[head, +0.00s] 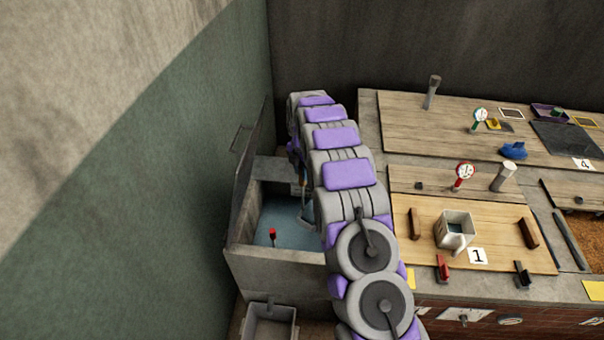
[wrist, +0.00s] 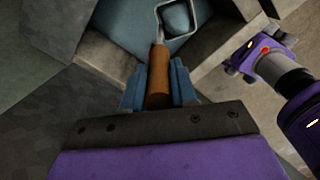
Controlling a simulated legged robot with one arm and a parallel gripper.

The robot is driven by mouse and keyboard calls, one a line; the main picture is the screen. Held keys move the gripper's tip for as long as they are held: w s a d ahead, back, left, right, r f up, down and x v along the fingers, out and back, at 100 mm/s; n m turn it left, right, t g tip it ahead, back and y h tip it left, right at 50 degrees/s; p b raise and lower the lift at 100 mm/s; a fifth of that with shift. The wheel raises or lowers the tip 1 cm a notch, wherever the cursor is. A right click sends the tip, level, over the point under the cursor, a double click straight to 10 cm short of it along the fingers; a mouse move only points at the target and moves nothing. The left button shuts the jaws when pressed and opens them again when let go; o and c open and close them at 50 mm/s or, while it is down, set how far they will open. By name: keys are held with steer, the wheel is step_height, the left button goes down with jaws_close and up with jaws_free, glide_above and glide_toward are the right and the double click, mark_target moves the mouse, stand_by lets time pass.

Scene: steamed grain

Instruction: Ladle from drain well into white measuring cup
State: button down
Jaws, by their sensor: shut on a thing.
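In the wrist view my gripper (wrist: 158,88) is shut on the brown wooden handle of the ladle (wrist: 159,75). The ladle's squarish metal head (wrist: 180,20) points away, over or in the drain well (wrist: 110,55); its depth is unclear. In the head view the drain well (head: 245,242) is a concrete basin with blue-grey liquid, left of my arm. My arm hides most of the gripper and ladle there. The white measuring cup (head: 455,240) stands upright on the wooden board right of the arm, beside a "1" label. Its inside looks dark; its contents are unclear.
A raised dark lid (head: 245,180) and the green wall close in the well's left side. A red-tipped thing (head: 272,236) stands in the well. Wooden blocks (head: 415,224) (head: 528,233) flank the cup.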

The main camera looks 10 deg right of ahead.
steer(key=shift+r+p, duration=1.35)
steer(key=shift+r, duration=2.8)
